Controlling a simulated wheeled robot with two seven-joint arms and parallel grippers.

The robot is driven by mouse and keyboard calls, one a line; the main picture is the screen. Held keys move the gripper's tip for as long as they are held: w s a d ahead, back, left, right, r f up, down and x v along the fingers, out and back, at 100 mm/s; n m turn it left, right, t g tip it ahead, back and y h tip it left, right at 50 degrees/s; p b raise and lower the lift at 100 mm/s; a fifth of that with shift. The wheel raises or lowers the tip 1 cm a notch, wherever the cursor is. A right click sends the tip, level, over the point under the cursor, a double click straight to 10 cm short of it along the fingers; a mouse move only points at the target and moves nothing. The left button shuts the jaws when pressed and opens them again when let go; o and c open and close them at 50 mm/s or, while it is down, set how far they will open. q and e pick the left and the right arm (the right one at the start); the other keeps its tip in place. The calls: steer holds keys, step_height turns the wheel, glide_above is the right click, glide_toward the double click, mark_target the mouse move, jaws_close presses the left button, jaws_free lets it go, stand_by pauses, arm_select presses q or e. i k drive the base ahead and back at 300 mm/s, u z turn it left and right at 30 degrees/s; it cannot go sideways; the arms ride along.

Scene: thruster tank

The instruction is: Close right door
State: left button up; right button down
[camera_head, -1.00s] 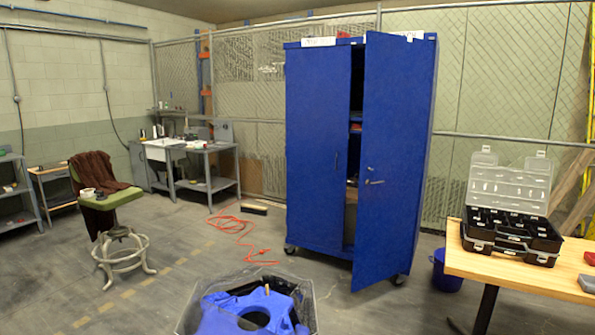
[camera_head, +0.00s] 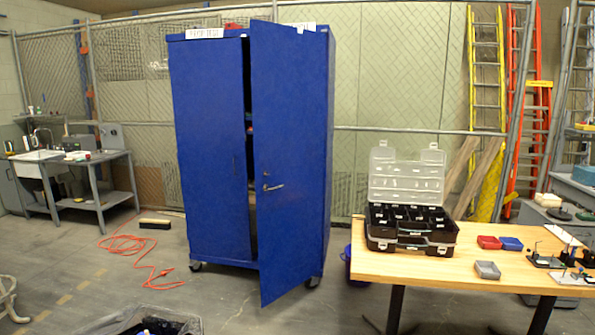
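A tall blue cabinet (camera_head: 212,160) on casters stands left of the middle in the head view. Its right door (camera_head: 291,160) is ajar and swung toward me, with a dark narrow gap along its left edge. A metal handle (camera_head: 272,187) sits on that door near its left edge. The left door (camera_head: 207,150) looks shut. Neither of my grippers is in view, and nothing touches the door.
A wooden table (camera_head: 400,262) with an open black organizer case (camera_head: 408,225) stands right of the cabinet. A blue bucket (camera_head: 348,265) is between them. An orange cord (camera_head: 140,255) and a brush (camera_head: 155,223) lie on the floor at left. The floor before the cabinet looks mostly clear.

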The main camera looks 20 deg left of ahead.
mark_target(289, 64)
steer(key=i, duration=2.75)
steer(key=u, duration=1.45)
